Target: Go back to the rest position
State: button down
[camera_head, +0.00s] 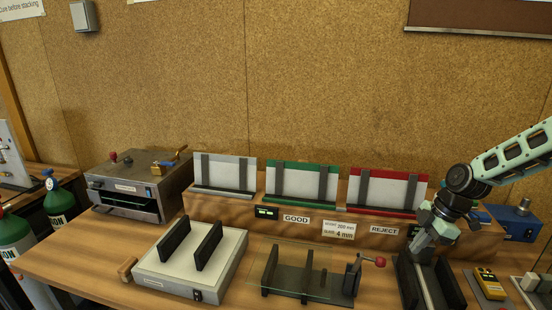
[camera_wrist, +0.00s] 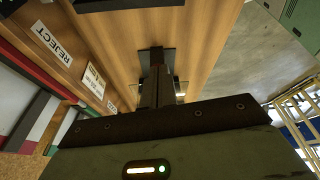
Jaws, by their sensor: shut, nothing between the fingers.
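My gripper (camera_head: 417,250) is at the right of the bench in the head view, pointing down over a dark two-walled rack (camera_head: 453,285). The arm reaches in from the right edge. In the wrist view the gripper's fingers (camera_wrist: 157,82) are together with nothing between them. I cannot tell from these views how far the fingertips are above the rack. A clear glass pane (camera_head: 290,270) lies over the dark fixture with a red-knobbed clamp (camera_head: 354,277), left of my gripper.
Grey, green and red-framed racks (camera_head: 388,209) stand on a raised wooden shelf behind. The white-topped box (camera_head: 190,277) with two dark walls stands front left, a metal oven-like box (camera_head: 138,187) back left. A yellow meter (camera_head: 488,283) lies right of my gripper. Bare wood shows at the front left.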

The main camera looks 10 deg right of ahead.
jog(key=s+a+r+m+g+h+b, duration=0.1)
jog(key=s+a+r+b, duration=0.15)
jog(key=a, duration=0.75)
jog(key=s+a+r+m+g+h+b, duration=0.15)
jog(key=s+a, duration=0.25)
jog(key=a, duration=0.6)
jog(key=s+a+m+b, duration=0.2)
jog(key=s+a, duration=0.4)
jog(key=s, duration=0.4)
jog(key=s+a+r+m+t+b, duration=0.1)
jog(key=s+a+m+b, duration=0.2)
jog(key=s+a, duration=0.3)
jog(key=s, duration=0.4)
jog(key=shift+s+r+h+b, duration=0.2)
jog(key=shift+h+b, duration=0.15)
jog(key=shift+m, duration=0.25)
